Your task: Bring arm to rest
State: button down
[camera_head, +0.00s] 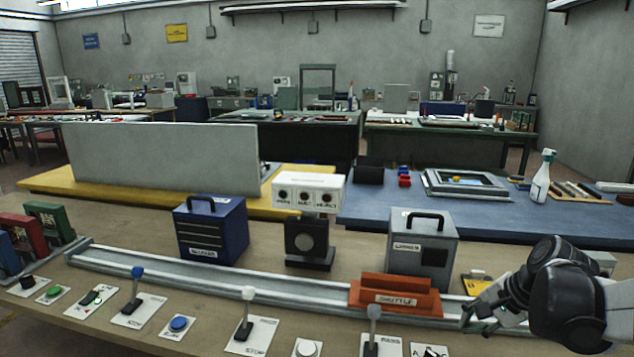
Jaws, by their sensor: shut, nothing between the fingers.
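My arm enters from the right edge, low in the picture. My gripper (474,322) is at its left end, over the right part of the metal rail, just right of the orange shuttle. The fingers are small and dark here; they are shut with nothing held. The orange shuttle (395,296) sits on the rail (240,289), apart from the gripper.
A grey box (421,250), a dark blue box (211,231) and a white-topped sensor unit (308,193) stand behind the rail. Several levers and buttons line the front, such as a white-knobbed lever (246,315). A spray bottle (542,178) stands on the blue table behind.

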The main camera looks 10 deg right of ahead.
jog(key=s+a+r+n, duration=0.2)
jog(key=a+n, duration=0.2)
jog(key=a, duration=0.3)
jog(key=s+a+r+n+t+h, duration=0.1)
jog(key=s+a+r+n, duration=0.1)
jog(key=a+n, duration=0.3)
jog(key=s+a+r+n+t+h, duration=0.1)
jog(key=s+a+r+n, duration=0.1)
jog(key=a, duration=0.7)
jog(key=s+n, duration=0.1)
jog(key=n, duration=0.1)
jog(key=shift+s+a+r+n, duration=0.25)
jog(key=shift+s+r+n, duration=0.05)
jog(key=shift+s+n, duration=0.1)
jog(key=shift+r, duration=0.15)
dwell(1.6)
notch_tip(320, 180, up, 9)
jog(key=p, duration=0.8)
jog(key=shift+f, duration=0.2)
jog(key=shift+w, duration=0.1)
